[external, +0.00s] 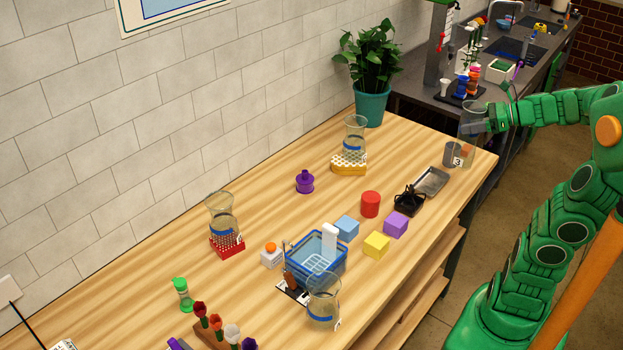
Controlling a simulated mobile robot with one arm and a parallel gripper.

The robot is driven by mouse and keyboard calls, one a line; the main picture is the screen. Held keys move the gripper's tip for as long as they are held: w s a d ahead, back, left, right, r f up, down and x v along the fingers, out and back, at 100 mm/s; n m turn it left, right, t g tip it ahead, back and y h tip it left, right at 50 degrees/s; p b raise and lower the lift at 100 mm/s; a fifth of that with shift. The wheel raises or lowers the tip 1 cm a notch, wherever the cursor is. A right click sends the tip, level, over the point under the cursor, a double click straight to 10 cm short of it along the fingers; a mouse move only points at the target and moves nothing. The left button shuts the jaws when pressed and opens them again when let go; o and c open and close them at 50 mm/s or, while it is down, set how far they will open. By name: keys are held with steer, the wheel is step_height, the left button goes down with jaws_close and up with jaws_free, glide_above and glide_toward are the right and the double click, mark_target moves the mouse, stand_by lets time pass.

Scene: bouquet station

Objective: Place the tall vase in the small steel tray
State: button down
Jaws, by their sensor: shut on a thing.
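The tall vase (467,122) is clear glass and looks close to upright at the far right end of the wooden table. My gripper (482,127) is shut on its upper part, from the right side. A dark grey patch with a number 3 shows at the vase's lower end; I cannot tell if it belongs to the vase or is a cup behind it. Whether the vase's bottom touches the table is unclear. The small steel tray (432,181) lies empty on the table, nearer the camera and left of the vase.
A black holder (409,199) stands close beside the tray. A red cylinder (370,204), purple block (396,223), yellow block (376,245) and blue block (346,228) are further left. Other glass vases (354,130) stand on the table. A plant (371,70) is at the back.

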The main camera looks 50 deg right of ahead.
mark_target(468, 136)
step_height(468, 136, down, 5)
steer(key=shift+r, duration=0.1)
steer(key=w+d+f, duration=0.8)
steer(key=w+f, duration=0.3)
steer(key=f, duration=0.2)
steer(key=shift+w, duration=0.2)
stand_by(0.7)
steer(key=shift+f, duration=0.2)
steer(key=shift+c, duration=0.3)
jaws_free()
steer(key=v, duration=1.2)
steer(key=shift+r, duration=0.2)
